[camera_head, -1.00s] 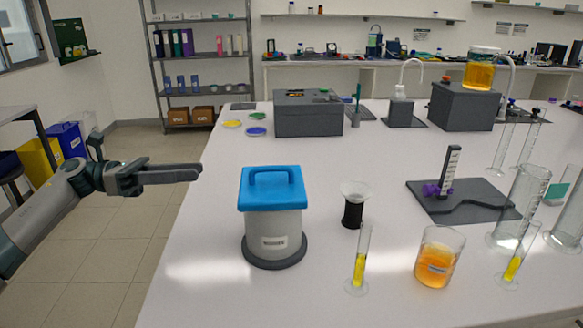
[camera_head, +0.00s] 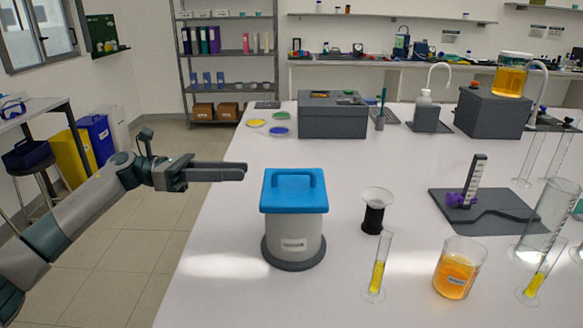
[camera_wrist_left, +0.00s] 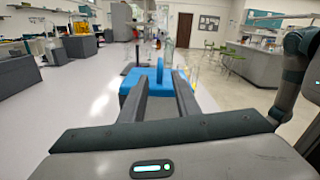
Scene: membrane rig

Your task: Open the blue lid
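The blue lid (camera_head: 294,192) sits on a light grey cylindrical container (camera_head: 295,235) with a dark round base, near the left edge of the table. A blue bar handle (camera_head: 292,176) arches over its top. The lid lies flat and looks closed. My left gripper (camera_head: 241,172) is left of the lid at about its height, fingers pointing right, apart from it. In the left wrist view the two fingers (camera_wrist_left: 160,80) are spread with nothing between them, and the blue lid (camera_wrist_left: 152,76) shows ahead beyond the fingertips. My right gripper is in neither view.
A black-based funnel (camera_head: 374,215), a thin cylinder of yellow liquid (camera_head: 378,265) and a beaker of orange liquid (camera_head: 457,268) stand right of the container. A grey box (camera_head: 333,120) is behind. The white table (camera_head: 215,250) is bare around the container's left side.

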